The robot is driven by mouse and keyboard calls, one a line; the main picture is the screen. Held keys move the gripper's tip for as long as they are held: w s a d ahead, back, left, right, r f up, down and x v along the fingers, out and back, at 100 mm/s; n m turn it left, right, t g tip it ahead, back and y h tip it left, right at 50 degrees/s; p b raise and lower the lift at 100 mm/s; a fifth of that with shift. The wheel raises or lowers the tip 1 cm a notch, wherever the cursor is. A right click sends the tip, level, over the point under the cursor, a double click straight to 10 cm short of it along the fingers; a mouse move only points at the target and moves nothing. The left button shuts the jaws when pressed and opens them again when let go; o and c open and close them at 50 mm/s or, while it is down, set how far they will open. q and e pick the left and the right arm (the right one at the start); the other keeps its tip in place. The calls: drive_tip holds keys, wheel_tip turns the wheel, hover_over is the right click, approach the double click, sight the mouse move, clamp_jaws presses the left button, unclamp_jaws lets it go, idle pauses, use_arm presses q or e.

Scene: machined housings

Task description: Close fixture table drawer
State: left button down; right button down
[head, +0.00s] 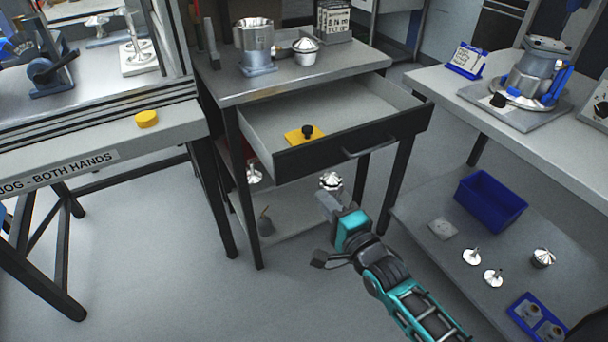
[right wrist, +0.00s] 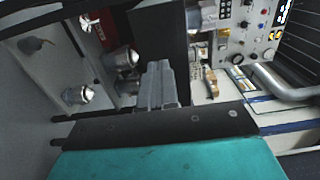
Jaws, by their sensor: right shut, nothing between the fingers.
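The fixture table (head: 340,70) stands in the middle of the head view. Its drawer (head: 262,122) is pulled open toward me, with a dark front panel and a bar handle (head: 372,146). A yellow block with a black knob (head: 304,134) lies inside the drawer. My right gripper (head: 326,203) is below and in front of the drawer front, apart from it, with its fingers shut and empty. The shut fingers also show in the right wrist view (right wrist: 158,85). My left gripper is not in view.
Metal parts (head: 256,45) stand on the fixture table top, and more sit on its lower shelf (head: 290,222). A bench with a yellow button (head: 147,118) is at left. A right-hand table has a blue bin (head: 491,201) on its lower shelf. Floor at front left is clear.

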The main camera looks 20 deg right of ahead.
sight(297, 166)
drive_tip(key=w, duration=0.6)
drive_tip(key=w+a+b, duration=0.1)
drive_tip(key=w, duration=0.2)
drive_tip(key=shift+w, duration=0.25)
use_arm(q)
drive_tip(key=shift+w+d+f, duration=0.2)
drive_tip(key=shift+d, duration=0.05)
